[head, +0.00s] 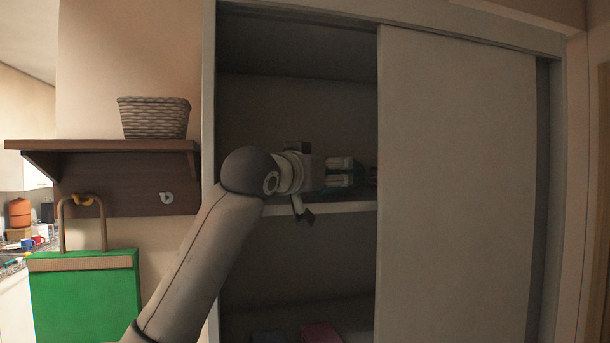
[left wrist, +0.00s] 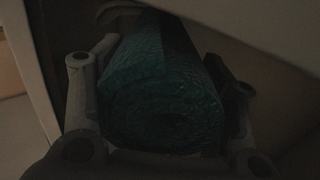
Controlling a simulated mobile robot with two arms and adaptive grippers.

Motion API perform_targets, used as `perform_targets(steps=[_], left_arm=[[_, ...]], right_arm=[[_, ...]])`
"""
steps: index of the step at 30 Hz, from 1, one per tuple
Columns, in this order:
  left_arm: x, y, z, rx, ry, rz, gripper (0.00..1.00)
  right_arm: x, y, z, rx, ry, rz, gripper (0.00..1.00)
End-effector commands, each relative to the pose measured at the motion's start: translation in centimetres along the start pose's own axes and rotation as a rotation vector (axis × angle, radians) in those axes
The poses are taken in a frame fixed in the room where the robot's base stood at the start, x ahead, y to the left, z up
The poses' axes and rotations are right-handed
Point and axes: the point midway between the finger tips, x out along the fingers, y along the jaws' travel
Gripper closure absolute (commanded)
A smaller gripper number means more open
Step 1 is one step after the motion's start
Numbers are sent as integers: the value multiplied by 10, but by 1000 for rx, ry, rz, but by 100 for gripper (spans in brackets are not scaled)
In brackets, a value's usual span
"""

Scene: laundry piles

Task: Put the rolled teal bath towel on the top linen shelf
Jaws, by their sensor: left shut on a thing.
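My left gripper (head: 345,172) reaches into the open left part of the closet, just above the upper shelf (head: 340,208). It is shut on the rolled teal bath towel (head: 357,170), of which only a small dark part shows in the head view. In the left wrist view the towel (left wrist: 160,95) fills the space between the two fingers, its spiral end facing the camera. It is too dark to tell whether the towel touches the shelf. My right gripper is not in view.
A grey sliding door (head: 455,180) covers the closet's right part, close beside the gripper. Dark and pink folded items (head: 320,333) lie lower in the closet. At left, a wicker basket (head: 153,117) stands on a brown wall shelf (head: 100,146), with a green bag (head: 85,295) hanging below.

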Motion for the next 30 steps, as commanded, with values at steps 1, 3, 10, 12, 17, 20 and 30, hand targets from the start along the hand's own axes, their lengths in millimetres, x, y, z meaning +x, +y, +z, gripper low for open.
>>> perform_targets(steps=[1,3,10,12,17,20,30], left_arm=[[-3,-2,-3,1,7,0,71],[-5,-5,-4,1,7,-1,71],[-23,-24,-6,1,6,-2,71],[-30,-30,-6,2,5,-3,71],[-29,-28,7,1,4,0,71],[-29,-28,10,2,5,0,71],[-28,-28,14,1,1,-1,31]], right_arm=[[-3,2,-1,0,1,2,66],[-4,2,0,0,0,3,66],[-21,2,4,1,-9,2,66],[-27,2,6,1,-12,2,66],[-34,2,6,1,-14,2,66],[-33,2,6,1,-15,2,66],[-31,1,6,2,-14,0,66]])
